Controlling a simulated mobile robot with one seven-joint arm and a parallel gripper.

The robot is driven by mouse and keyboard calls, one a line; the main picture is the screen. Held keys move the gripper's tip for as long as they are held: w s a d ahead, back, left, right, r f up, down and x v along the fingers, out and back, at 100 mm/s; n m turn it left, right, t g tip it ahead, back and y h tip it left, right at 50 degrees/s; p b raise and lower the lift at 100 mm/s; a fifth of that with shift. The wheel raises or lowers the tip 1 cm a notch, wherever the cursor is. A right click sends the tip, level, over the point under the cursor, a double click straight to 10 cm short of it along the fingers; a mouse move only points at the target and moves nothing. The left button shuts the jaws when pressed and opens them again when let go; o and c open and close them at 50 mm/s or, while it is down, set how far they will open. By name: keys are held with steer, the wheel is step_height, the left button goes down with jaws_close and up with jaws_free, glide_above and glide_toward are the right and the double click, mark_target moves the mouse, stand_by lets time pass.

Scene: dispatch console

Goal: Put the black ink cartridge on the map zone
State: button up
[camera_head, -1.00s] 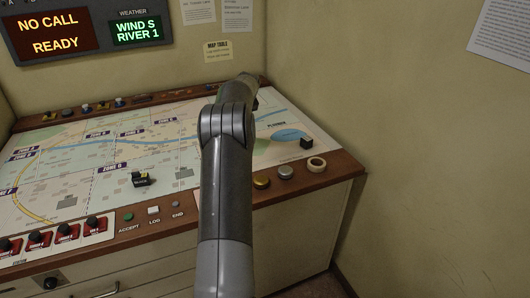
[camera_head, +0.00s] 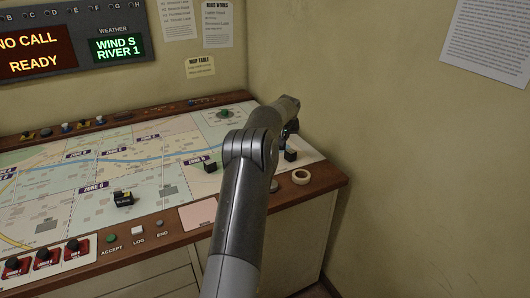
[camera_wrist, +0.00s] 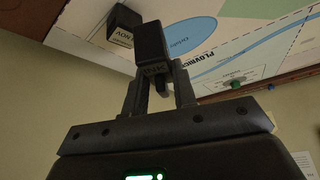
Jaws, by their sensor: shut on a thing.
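My gripper (camera_wrist: 158,82) is shut on a black block (camera_wrist: 150,42), which I take to be the black ink cartridge; its small label is hard to read. In the head view my arm crosses the map and ends near its right edge. A dark shape shows at the arm's end there, but the fingers cannot be made out. The printed map (camera_head: 160,180) covers the console top, with several zone labels; Zone G (camera_head: 95,187) is at its lower middle. The held block is above the map's end by the blue lake in the wrist view.
Another black block (camera_wrist: 122,24) stands close to the held one; in the head view a black block (camera_head: 291,156) stands by the right edge. Others stand mid-map (camera_head: 210,167) and near Zone G (camera_head: 123,199). A wall rises at right.

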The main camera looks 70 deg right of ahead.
steer(key=w+f, duration=0.1)
steer(key=w, duration=0.1)
steer(key=w+d+f, duration=0.1)
steer(key=w, duration=0.1)
steer(key=w+f, duration=0.1)
steer(key=w, duration=0.1)
steer(key=shift+d+f, duration=0.35)
steer(key=shift+f, duration=1.95)
steer(key=shift+f, duration=0.15)
steer(key=o, duration=1)
steer(key=shift+r, duration=0.3)
steer(key=v, duration=1.1)
steer(key=shift+s+a+r, duration=0.15)
steer(key=shift+a+r, duration=0.1)
